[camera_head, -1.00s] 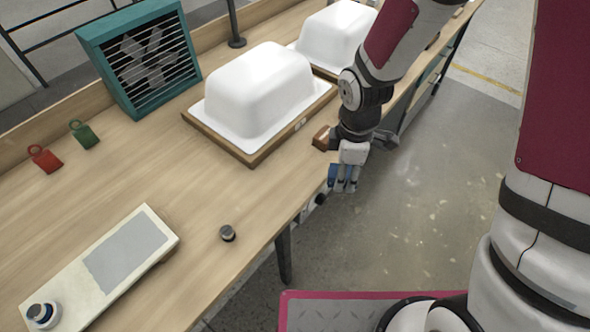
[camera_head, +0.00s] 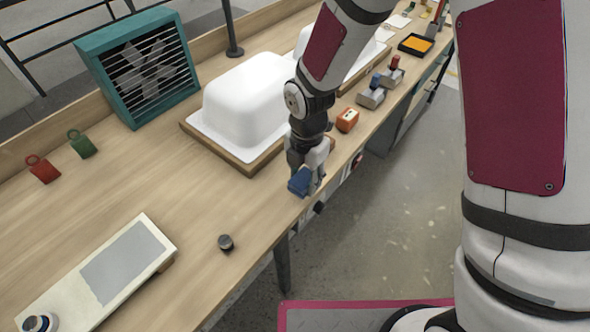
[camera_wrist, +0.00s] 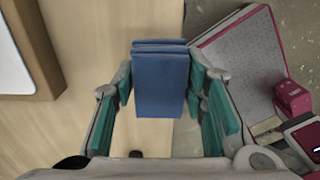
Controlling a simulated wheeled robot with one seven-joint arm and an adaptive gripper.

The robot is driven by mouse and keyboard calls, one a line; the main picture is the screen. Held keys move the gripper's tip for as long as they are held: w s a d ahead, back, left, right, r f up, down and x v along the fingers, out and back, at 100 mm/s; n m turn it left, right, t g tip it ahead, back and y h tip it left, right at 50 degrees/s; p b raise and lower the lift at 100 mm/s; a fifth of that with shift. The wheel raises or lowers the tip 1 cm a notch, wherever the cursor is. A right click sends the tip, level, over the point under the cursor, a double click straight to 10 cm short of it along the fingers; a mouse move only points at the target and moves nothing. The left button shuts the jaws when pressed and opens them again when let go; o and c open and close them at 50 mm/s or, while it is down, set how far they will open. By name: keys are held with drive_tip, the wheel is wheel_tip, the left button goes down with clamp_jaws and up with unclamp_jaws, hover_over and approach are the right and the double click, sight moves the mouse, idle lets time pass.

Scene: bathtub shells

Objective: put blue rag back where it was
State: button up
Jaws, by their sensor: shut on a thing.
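The blue rag (camera_head: 300,181) is held in my gripper (camera_head: 307,184) at the table's front edge, in front of the nearest white tub shell (camera_head: 240,100). In the wrist view the folded blue rag (camera_wrist: 161,80) sits between the green-padded fingers of my gripper (camera_wrist: 162,85), which are shut on it. It seems to be above the wooden table top, close to its edge. Whether it touches the table cannot be told.
The shell rests on a wooden board (camera_head: 225,154). A teal fan (camera_head: 140,65) stands at the back left. An orange box (camera_head: 347,120) and grey blocks (camera_head: 371,97) sit right of my gripper. A small dark knob (camera_head: 225,242) is nearer. The table between is clear.

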drive_tip(key=w, duration=0.1)
drive_tip(key=w+a, duration=0.1)
drive_tip(key=w, duration=0.1)
drive_tip(key=w+a, duration=0.1)
drive_tip(key=shift+w+a+f, duration=0.2)
drive_tip(key=shift+w+f, duration=0.1)
drive_tip(key=shift+w, duration=0.1)
drive_tip(key=shift+f, duration=1.75)
drive_tip(key=o, duration=1.2)
drive_tip(key=shift+f, duration=0.15)
wheel_tip(320, 180, up, 12)
drive_tip(key=shift+r, duration=0.2)
drive_tip(key=shift+r, duration=0.1)
